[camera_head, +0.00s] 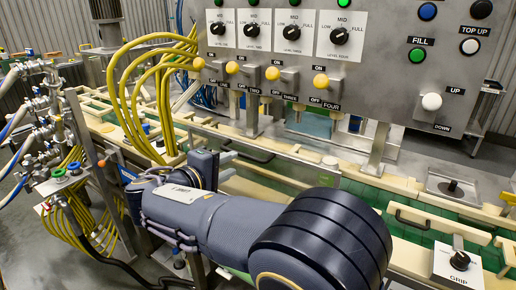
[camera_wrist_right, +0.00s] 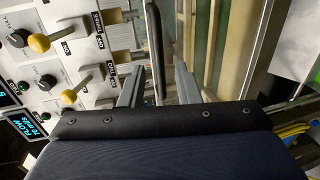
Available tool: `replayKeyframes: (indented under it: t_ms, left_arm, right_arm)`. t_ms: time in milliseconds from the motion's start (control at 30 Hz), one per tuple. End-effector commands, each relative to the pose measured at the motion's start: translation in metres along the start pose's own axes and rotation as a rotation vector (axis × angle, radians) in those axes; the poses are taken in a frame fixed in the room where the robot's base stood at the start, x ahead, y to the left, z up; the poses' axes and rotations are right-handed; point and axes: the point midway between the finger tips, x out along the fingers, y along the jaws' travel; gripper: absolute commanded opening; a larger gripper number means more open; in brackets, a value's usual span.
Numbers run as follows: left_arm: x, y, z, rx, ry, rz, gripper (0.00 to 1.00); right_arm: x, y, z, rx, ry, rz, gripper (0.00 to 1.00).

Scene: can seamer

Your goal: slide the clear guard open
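The clear guard (camera_wrist_right: 206,45) shows in the right wrist view as a see-through pane with pale strips behind it. Its long black handle (camera_wrist_right: 156,50) stands upright in that view. In the head view, a black handle (camera_head: 250,153) shows just beyond my right gripper (camera_head: 220,163). In the wrist view my right gripper (camera_wrist_right: 160,88) is open, with one grey finger on each side of the handle. The handle lies between the fingers, and I see a gap on both sides. My arm hides part of the guard in the head view. My left gripper is not in view.
A grey control panel (camera_head: 380,75) with dials and yellow-tipped levers hangs above the line. A second black handle (camera_head: 408,218) and a GRIP knob (camera_head: 460,260) are at right. Pipe valves (camera_head: 50,125) and yellow hoses (camera_head: 150,90) stand at left.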

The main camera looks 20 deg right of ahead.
Motion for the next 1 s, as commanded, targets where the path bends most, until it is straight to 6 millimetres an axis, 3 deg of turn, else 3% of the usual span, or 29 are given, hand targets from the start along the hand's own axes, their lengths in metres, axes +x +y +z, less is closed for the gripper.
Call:
replayKeyframes:
  t_ms: [167, 400, 600, 933, 1000]
  left_arm:
    - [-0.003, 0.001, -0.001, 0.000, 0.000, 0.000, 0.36]
    - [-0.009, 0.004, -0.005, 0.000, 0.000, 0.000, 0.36]
    - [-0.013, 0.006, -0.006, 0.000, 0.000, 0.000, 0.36]
    - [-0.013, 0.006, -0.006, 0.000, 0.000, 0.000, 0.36]
    - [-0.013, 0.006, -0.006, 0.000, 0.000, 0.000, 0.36]
  right_arm:
    - [0.012, 0.002, 0.000, 0.000, -0.002, 0.005, 0.30]
    - [0.051, 0.002, 0.000, -0.001, -0.004, 0.004, 0.30]
    - [0.073, 0.002, 0.000, -0.001, -0.002, 0.004, 0.30]
    - [0.078, 0.001, 0.000, 0.000, 0.001, 0.003, 0.30]
    - [0.077, 0.001, 0.000, 0.000, 0.001, 0.003, 0.22]
